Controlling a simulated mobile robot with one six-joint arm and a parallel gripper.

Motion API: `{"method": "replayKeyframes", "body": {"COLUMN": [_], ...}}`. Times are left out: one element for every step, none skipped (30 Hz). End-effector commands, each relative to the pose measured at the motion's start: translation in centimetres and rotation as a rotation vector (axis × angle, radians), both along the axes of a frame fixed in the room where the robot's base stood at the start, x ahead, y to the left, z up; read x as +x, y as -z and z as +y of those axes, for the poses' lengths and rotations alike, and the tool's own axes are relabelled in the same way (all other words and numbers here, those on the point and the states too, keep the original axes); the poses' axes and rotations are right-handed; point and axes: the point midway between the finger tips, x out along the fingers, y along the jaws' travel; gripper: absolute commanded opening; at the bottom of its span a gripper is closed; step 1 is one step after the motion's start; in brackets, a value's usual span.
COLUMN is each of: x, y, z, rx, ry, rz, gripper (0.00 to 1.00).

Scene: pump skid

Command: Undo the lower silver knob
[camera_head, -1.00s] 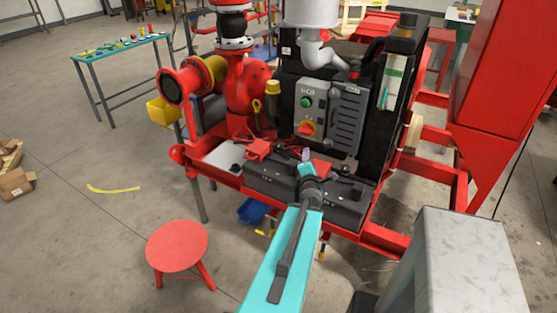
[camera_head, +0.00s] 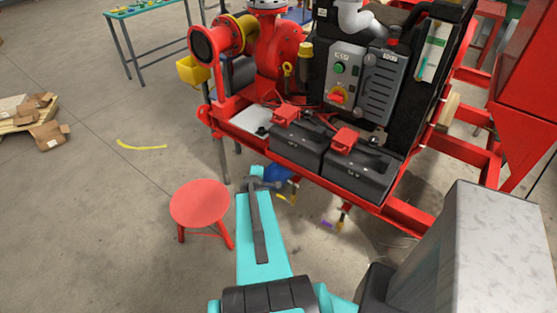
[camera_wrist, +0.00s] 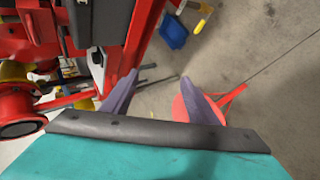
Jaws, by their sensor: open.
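In the head view my gripper (camera_head: 262,182) is small and partly hidden by my teal arm. There it appears in front of the skid's lower left edge, near the blue bin (camera_head: 279,173).
Two dark battery boxes (camera_head: 362,172) with red terminal covers sit on the red skid frame (camera_head: 385,213). A control panel (camera_head: 360,80) stands behind them. A red stool (camera_head: 200,203) stands left of my arm. A large grey block (camera_head: 500,255) fills the lower right. Floor at left is mostly clear.

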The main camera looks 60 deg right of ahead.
Motion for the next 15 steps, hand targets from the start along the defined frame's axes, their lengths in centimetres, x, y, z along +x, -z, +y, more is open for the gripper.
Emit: {"method": "replayKeyframes", "body": {"x": [1.0, 1.4, 2.0, 2.4, 2.8, 3.2, 3.5, 3.8, 4.2, 4.4, 4.6, 4.8, 5.0, 5.1, 5.2], "y": [1.3, 1.9, 2.8, 3.5, 4.2, 5.0, 5.6, 6.2, 7.1, 7.7, 8.3, 9.0, 9.6, 10.2, 10.9], "z": [1.7, 2.7, 4.0, 5.0, 6.0, 7.3, 8.3, 9.4, 10.8, 11.8, 12.9, 14.3, 15.4, 16.5, 18.0], "rx": [0.037, 0.061, 0.091, 0.113, 0.137, 0.166, 0.188, 0.21, 0.24, 0.261, 0.282, 0.31, 0.33, 0.35, 0.377], "ry": [0.003, 0.009, 0.016, 0.022, 0.03, 0.036, 0.043, 0.049, 0.058, 0.066, 0.071, 0.081, 0.088, 0.095, 0.106], "rz": [0.0, 0.001, 0.001, 0.003, 0.004, 0.008, 0.01, 0.015, 0.021, 0.026, 0.032, 0.04, 0.047, 0.055, 0.066], "gripper": [0.53, 0.53, 0.53, 0.53, 0.53, 0.53, 0.53, 0.53, 0.53, 0.53, 0.53, 0.53, 0.53, 0.53, 0.53]}}
